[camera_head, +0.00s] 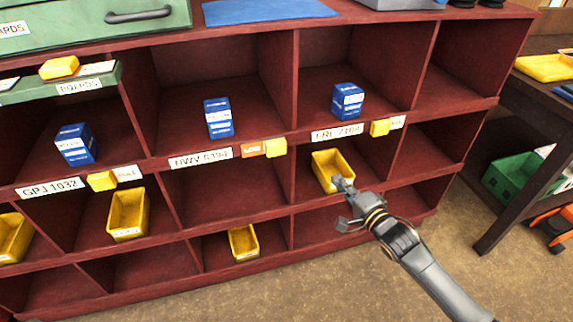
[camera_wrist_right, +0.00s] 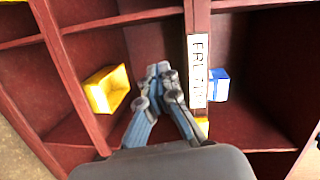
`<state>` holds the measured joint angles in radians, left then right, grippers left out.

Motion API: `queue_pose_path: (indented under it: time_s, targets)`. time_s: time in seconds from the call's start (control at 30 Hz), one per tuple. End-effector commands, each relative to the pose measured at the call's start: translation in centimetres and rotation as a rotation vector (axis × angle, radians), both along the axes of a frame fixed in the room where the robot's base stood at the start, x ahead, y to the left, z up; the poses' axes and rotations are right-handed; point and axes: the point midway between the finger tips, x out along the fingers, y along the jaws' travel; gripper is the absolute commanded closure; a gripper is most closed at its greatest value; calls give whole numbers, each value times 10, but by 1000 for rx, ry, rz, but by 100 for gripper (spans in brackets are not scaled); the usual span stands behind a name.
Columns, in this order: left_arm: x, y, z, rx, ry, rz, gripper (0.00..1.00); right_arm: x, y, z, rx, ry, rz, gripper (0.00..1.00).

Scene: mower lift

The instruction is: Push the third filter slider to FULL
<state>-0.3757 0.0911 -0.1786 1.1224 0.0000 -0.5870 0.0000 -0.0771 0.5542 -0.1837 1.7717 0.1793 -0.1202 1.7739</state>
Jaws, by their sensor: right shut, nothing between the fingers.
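The third filter slider (camera_head: 380,127) is a yellow block on the shelf edge, right of the FRL label (camera_head: 338,131). A white tag (camera_head: 398,122) shows to its right, its text too small to read. In the right wrist view, a bit of yellow (camera_wrist_right: 203,126) shows below the FRL label (camera_wrist_right: 197,70), mostly hidden by my gripper. My right gripper (camera_head: 343,192) is shut and empty, below the slider and in front of a yellow bin (camera_head: 326,167). In the wrist view its fingertips (camera_wrist_right: 159,72) are apart from the label. My left gripper is not in view.
Two other yellow sliders sit on the shelf edge, by the GPJ label (camera_head: 101,181) and the NWV label (camera_head: 275,148); an orange tag (camera_head: 252,149) shows beside the latter. Blue boxes (camera_head: 347,100) stand in the compartments above. A dark table (camera_head: 530,130) stands at the right.

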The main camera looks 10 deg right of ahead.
Motion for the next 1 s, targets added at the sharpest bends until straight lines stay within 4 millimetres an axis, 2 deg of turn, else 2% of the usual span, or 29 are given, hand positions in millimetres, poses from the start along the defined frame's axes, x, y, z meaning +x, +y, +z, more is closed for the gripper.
queue_pose_path:
  time_s: [0.1,0.23,0.67,0.87,1.0]
  targets:
    - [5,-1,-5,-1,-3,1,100,1,11,32,104,-52,32,100]
    - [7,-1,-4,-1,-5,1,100,1,17,50,160,-71,51,100]
    - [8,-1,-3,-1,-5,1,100,4,18,53,170,-74,52,100]
    - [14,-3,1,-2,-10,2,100,28,25,53,170,-77,52,100]
    - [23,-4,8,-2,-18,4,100,54,32,53,167,-77,52,100]
